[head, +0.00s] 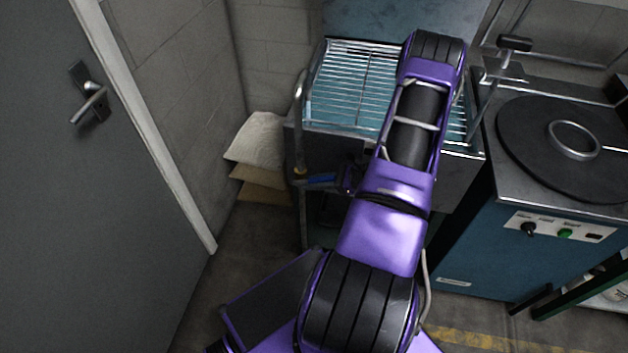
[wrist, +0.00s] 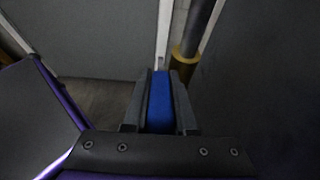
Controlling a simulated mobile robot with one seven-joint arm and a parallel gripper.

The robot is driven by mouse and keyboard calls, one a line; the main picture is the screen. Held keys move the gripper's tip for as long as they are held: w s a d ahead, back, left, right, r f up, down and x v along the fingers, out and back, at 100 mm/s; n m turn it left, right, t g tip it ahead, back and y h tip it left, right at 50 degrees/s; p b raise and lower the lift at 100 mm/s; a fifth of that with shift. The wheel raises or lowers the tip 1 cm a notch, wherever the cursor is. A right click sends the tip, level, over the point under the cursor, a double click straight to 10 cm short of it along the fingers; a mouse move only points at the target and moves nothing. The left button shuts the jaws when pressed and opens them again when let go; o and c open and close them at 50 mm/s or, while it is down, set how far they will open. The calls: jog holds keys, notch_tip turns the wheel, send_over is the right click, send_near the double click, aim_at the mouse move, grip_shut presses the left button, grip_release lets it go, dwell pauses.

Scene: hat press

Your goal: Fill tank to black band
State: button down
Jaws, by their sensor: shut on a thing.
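A blue lever handle (head: 322,180) sticks out to the right from a brass fitting (head: 300,172) on a grey upright pipe (head: 299,115). My gripper (head: 342,182) is at the right end of the lever, partly hidden by my arm. In the wrist view the blue lever (wrist: 160,105) lies between the two fingers of my gripper (wrist: 159,78), which are shut on it. The brass fitting (wrist: 184,62) and dark pipe (wrist: 196,25) stand just beyond the fingertips. I cannot make out a black band or a water level in either view.
A wire rack (head: 345,85) tops a metal basin unit behind my arm. A blue machine (head: 480,245) with a round dark plate (head: 560,150) stands to the right. Stacked sacks (head: 258,140) lie in the corner. A grey door (head: 80,220) is at left.

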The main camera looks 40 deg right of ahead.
jog(key=c, duration=0.7)
grip_release()
jog(key=shift+s, duration=0.1)
jog(key=v, duration=1.7)
jog(key=shift+d+r, duration=0.1)
jog(key=shift+d, duration=0.1)
